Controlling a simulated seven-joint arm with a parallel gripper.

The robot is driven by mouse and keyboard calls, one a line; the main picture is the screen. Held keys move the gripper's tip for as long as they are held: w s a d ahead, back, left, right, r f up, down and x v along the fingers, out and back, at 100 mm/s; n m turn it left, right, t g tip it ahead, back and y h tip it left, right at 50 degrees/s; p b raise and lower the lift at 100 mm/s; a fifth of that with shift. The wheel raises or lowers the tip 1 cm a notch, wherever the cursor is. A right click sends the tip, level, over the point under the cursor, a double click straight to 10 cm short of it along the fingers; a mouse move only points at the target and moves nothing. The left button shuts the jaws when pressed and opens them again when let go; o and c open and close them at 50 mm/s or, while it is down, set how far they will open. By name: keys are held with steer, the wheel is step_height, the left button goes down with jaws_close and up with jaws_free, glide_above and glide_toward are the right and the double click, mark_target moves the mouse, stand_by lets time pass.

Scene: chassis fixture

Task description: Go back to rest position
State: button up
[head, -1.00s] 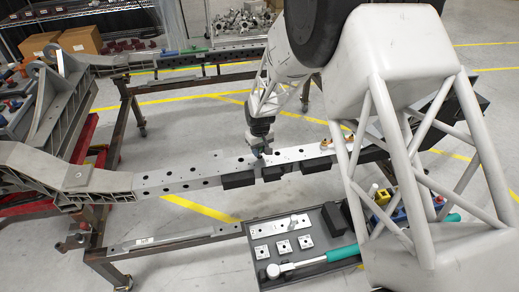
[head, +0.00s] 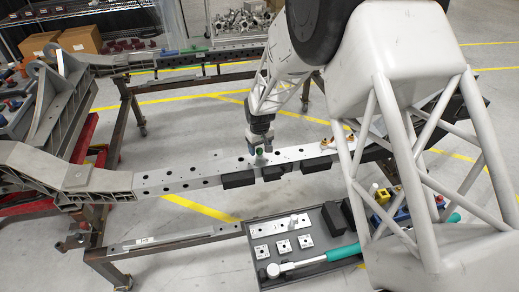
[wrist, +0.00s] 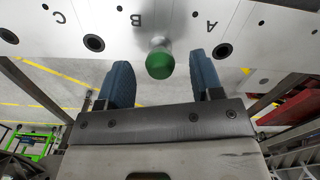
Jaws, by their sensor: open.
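My gripper (head: 258,152) is over the silver chassis rail (head: 180,179), near the middle of the head view. In the wrist view its two blue fingers (wrist: 162,82) are spread apart with a gap on each side of a green-topped pin (wrist: 160,65). The pin stands at the rail plate (wrist: 180,22), close to the letter B. Its green top lies between or just beyond the fingertips, and neither finger appears to touch it. In the head view the green top is small and partly hidden by the gripper.
Black blocks (head: 238,179) line the rail's near side. A grey tray (head: 262,276) with metal plates and a teal-handled tool (head: 342,253) is in front. Brass-coloured parts (head: 325,143) are on the rail to the right. A second rail (head: 230,54) runs behind, with floor between.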

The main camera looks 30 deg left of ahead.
steer(key=shift+r, duration=4.05)
steer(key=shift+w+d+r, duration=0.1)
steer(key=shift+d+r, duration=0.15)
steer(key=shift+d, duration=0.05)
steer(key=s+d+r+m, duration=0.2)
steer(key=d+r, duration=0.5)
steer(key=d, duration=0.5)
steer(key=s+d+r+m+t, duration=0.1)
steer(key=d+r+m, duration=0.1)
steer(key=d+r, duration=0.75)
steer(key=s+d+r+m, duration=0.2)
steer(key=d+r, duration=0.3)
steer(key=d, duration=0.9)
steer(key=s+d+r+m, duration=0.1)
steer(key=s+d+m, duration=0.2)
steer(key=s+d, duration=0.9)
steer(key=s+d+r+m+t, duration=0.1)
steer(key=s+d+r+m, duration=0.1)
steer(key=s+d, duration=0.9)
steer(key=shift+s+d+r+m+t, duration=0.3)
steer(key=shift+s+m, duration=0.3)
steer(key=shift+s, duration=0.55)
